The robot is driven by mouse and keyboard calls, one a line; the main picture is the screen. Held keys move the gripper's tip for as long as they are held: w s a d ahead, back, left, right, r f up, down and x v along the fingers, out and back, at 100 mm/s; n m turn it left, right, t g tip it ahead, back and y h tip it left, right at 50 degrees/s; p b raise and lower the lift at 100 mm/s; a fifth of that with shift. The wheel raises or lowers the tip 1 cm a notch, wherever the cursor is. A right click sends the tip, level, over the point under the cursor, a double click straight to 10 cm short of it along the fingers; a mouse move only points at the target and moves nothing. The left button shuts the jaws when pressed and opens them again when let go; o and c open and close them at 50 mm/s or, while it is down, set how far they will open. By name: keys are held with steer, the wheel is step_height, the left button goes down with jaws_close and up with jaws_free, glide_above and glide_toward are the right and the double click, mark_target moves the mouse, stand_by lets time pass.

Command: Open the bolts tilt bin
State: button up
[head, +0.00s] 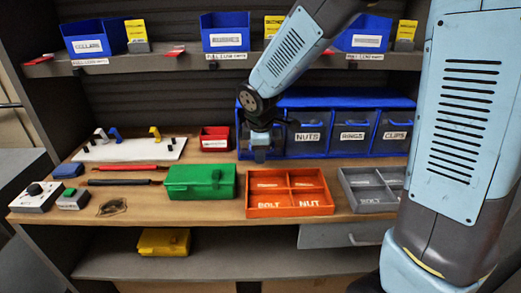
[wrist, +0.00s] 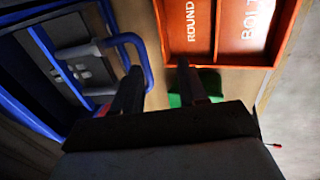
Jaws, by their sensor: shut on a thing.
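The blue tilt-bin cabinet (head: 345,102) stands at the back of the bench, with a row of dark-fronted bins. The bins labelled nuts (head: 308,138), rings and clips are closed. The leftmost bin, presumably bolts, is mostly hidden behind my gripper (head: 260,152), so its label and tilt cannot be read in the head view. In the wrist view my gripper (wrist: 159,72) is at the blue loop handle (wrist: 128,40) of a bin front. One side of the handle lies between my fingers, and the gripper is shut on it.
An orange divided tray (head: 290,211) and a green box (head: 200,182) sit in front of the cabinet. A small red bin (head: 214,139) stands just left of it. A grey tray (head: 365,195) is at the right. A shelf with blue bins hangs above.

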steer(key=v, duration=1.3)
steer(key=shift+r, duration=0.3)
steer(key=shift+s, duration=0.15)
steer(key=s+d+r+m+t, duration=0.1)
steer(key=s+d+r+m, duration=0.2)
steer(key=s+d+m, duration=1.3)
steer(key=d+m, duration=0.1)
steer(key=d, duration=0.2)
steer(key=shift+r+m+t, duration=0.15)
steer(key=shift+m+t, duration=0.15)
steer(key=shift+t, duration=0.1)
steer(key=shift+d, duration=0.1)
steer(key=shift+c, duration=0.2)
